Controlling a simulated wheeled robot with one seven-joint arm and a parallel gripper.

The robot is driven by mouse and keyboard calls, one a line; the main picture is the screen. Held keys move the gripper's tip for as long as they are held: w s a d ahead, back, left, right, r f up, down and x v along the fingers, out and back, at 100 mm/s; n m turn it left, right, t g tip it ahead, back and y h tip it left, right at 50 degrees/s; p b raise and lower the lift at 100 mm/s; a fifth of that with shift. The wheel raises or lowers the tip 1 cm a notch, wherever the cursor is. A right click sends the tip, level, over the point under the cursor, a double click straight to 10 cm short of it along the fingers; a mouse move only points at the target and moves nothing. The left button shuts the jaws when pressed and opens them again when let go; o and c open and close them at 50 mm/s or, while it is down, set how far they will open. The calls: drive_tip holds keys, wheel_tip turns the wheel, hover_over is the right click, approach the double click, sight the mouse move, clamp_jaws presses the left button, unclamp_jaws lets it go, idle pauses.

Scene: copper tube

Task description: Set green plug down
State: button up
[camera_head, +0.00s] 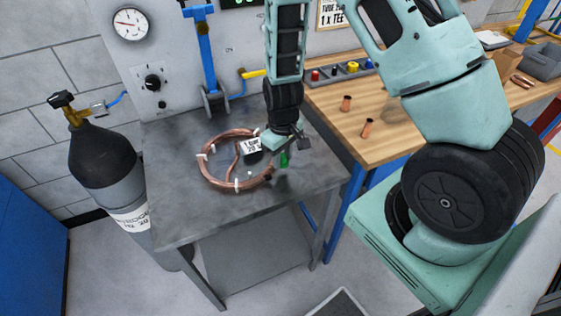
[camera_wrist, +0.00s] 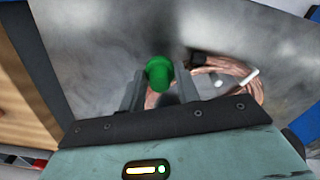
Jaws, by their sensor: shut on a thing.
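The green plug (camera_wrist: 159,72) is between the two fingers of my gripper (camera_wrist: 160,92) in the wrist view. In the head view the green plug (camera_head: 284,159) shows just below my gripper (camera_head: 290,146), over the grey metal table (camera_head: 200,221), to the right of the copper coil. My gripper is shut on the plug. I cannot tell whether the plug's lower end touches the table top.
A copper tube coil (camera_head: 206,175) with white ties and a white tag (camera_head: 251,145) lies close left of my gripper. The table's front is clear.

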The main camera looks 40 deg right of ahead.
sight(282, 164)
drive_tip(key=shift+f, duration=1.7)
clamp_jaws()
drive_tip(key=shift+f, duration=0.2)
drive_tip(key=o, duration=1)
unclamp_jaws()
drive_tip(key=shift+r, duration=0.1)
drive_tip(key=shift+r, duration=0.1)
